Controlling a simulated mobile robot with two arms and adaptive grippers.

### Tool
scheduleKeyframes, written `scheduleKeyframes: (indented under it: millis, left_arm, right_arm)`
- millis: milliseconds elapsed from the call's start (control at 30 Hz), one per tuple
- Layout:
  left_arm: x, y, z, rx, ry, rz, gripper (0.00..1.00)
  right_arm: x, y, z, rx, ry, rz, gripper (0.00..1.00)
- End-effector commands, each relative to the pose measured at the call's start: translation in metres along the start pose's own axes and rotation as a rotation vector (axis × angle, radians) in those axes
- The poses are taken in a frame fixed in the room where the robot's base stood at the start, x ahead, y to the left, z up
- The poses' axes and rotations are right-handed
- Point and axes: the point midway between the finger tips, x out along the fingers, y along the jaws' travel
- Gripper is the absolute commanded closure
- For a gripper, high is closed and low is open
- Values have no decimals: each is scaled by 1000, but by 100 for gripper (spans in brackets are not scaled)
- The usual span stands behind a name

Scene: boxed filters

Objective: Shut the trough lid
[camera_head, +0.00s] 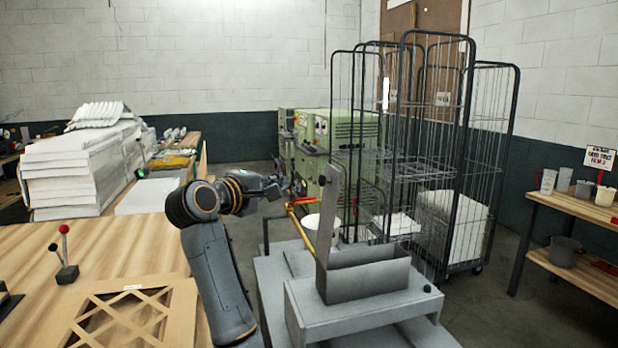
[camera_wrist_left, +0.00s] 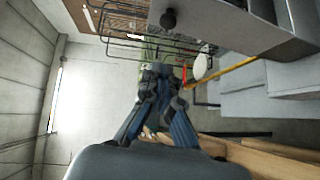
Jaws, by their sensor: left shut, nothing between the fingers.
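The trough (camera_head: 368,281) is a grey open-topped box on a grey stand. Its flat grey lid (camera_head: 332,212) stands up, nearly vertical, along the left side, so the trough is open. A small dark knob shows near the lid's upper end. In the left wrist view a grey panel (camera_wrist_left: 215,27) with a dark knob (camera_wrist_left: 168,19) fills the upper part, seemingly this lid. My left gripper (camera_head: 287,186) is shut and empty, left of the lid's upper part. Its fingers (camera_wrist_left: 160,75) show in the wrist view, apparently clear of the panel. My right gripper is not in view.
A yellow-and-red bar (camera_head: 303,222) and a white round container (camera_head: 318,226) are just left of the lid. Wire cage trolleys (camera_head: 440,150) stand behind the trough. A wooden table (camera_head: 110,245) with a lattice-cut cardboard piece (camera_head: 135,315) lies at left.

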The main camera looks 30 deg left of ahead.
Motion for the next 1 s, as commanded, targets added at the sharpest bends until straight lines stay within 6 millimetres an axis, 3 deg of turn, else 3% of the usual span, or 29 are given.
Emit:
scheduleKeyframes:
  millis: [200, 400, 1000]
  left_arm:
    - [48, 3, 1, -1, -4, -4, 100]
    - [70, 2, 20, 1, -3, -2, 100]
    - [80, 0, 28, 5, 0, -3, 100]
  right_arm:
    - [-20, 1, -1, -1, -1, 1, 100]
    - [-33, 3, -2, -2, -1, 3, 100]
    - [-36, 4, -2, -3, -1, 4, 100]
